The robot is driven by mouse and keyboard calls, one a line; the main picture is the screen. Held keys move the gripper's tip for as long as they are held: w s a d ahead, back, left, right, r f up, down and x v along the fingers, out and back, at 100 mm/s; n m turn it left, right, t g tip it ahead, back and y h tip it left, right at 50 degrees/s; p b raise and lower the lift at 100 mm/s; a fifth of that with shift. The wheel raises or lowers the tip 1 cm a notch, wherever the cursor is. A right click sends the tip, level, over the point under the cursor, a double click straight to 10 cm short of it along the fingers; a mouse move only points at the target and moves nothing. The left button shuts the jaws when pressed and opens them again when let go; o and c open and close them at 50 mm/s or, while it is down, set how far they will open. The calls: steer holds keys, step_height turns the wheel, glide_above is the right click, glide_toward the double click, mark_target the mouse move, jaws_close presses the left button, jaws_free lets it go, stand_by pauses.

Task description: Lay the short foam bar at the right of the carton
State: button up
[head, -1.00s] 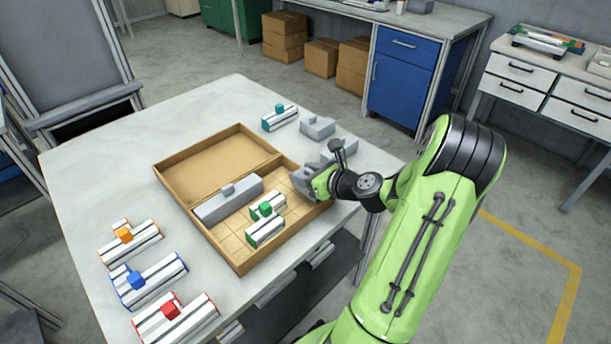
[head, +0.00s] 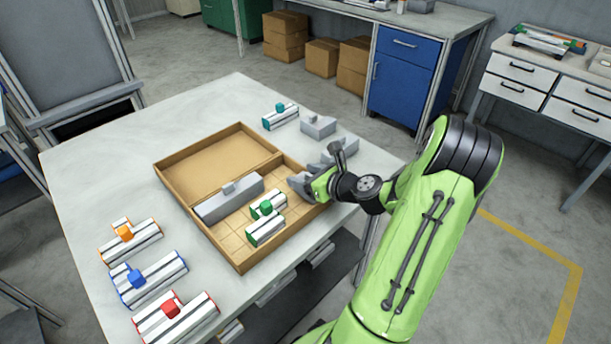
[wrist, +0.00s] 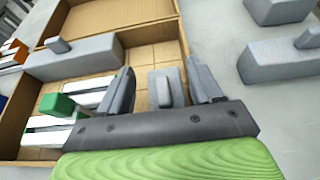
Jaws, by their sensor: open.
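The open carton (head: 243,262) stands on the table, its floor marked with a grid. A short grey foam bar (wrist: 158,86) lies in the right part of the carton in the wrist view, between my spread fingers, with a gap on each side. The head view hides it behind my gripper. My gripper (head: 305,186) is open, low over the carton's right side; it also shows in the wrist view (wrist: 165,88). A longer grey foam bar (head: 228,200) lies along the carton's middle. White pieces with a green block (head: 266,208) lie near the front.
Two grey foam pieces (head: 318,126) (wrist: 285,58) stand outside the carton, behind and right of it. A teal-topped piece (head: 280,116) stands behind. Orange (head: 124,232), blue (head: 137,278) and red (head: 170,308) topped pieces stand at the left. The table's left back is clear.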

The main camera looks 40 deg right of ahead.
steer(key=r+p+v, duration=0.1)
steer(key=p+v, duration=0.3)
steer(key=v, duration=0.8)
steer(key=w+a+r+n+g+y, duration=0.2)
steer(key=a+n+g, duration=0.6)
steer(key=a+n, duration=1.15)
steer(key=s+a+r+n+h, duration=0.1)
steer(key=s+a+r+n, duration=0.2)
steer(key=n, duration=0.5)
steer(key=s+a+r+n+h, duration=0.1)
steer(key=s+a+r+n, duration=0.2)
steer(key=s+n, duration=0.5)
steer(key=shift+a+r+b, duration=0.3)
steer(key=shift+a+r, duration=0.05)
steer(key=shift+r, duration=0.55)
steer(key=shift+r, duration=0.1)
